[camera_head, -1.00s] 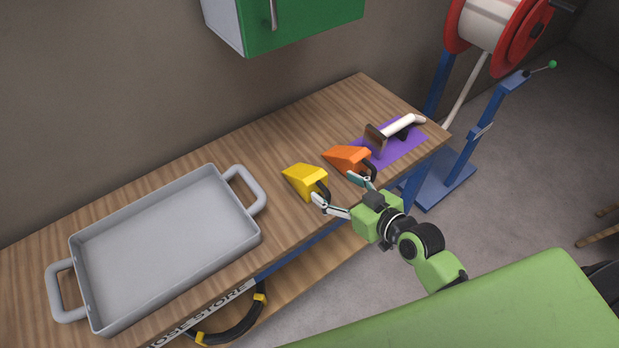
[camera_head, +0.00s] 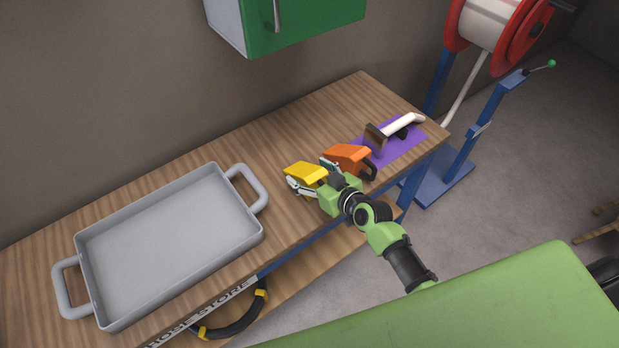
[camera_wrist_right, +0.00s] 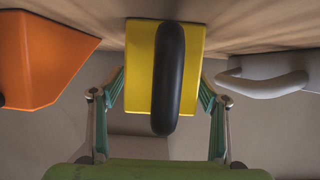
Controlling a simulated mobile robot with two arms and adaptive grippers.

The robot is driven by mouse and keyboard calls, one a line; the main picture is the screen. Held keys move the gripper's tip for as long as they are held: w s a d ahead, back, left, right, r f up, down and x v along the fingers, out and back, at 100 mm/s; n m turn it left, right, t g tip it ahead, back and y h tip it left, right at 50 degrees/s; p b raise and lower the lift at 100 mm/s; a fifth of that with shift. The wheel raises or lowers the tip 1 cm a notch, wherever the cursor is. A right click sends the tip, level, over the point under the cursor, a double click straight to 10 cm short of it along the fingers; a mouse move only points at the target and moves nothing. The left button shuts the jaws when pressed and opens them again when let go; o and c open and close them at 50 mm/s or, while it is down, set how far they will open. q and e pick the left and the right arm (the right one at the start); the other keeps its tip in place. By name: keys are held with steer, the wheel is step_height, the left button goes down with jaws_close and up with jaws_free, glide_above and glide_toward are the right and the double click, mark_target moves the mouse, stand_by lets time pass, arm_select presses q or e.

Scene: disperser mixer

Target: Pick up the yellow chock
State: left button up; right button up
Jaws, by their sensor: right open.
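The yellow chock (camera_head: 304,172) sits on the wooden bench, just left of an orange chock (camera_head: 347,157). My right gripper (camera_head: 308,177) is at the yellow chock, with its fingers around its near end, partly hiding it. In the right wrist view the yellow chock (camera_wrist_right: 138,68) is straight ahead, with its black handle (camera_wrist_right: 168,85) facing the camera. The open fingers of the right gripper (camera_wrist_right: 162,98) stand on either side of it. Whether they touch it is unclear. My left gripper is out of view.
A grey tray (camera_head: 262,232) with two handles lies on the bench to the left. A purple mat (camera_head: 402,152) with a white-handled tool (camera_head: 402,124) lies to the right. The orange chock (camera_wrist_right: 42,62) is close beside the right gripper. A green cabinet (camera_head: 310,22) hangs above.

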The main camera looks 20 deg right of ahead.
steer(key=c, duration=1.6)
steer(key=shift+r, duration=0.15)
steer(key=shift+c, duration=0.2)
steer(key=shift+r, duration=0.1)
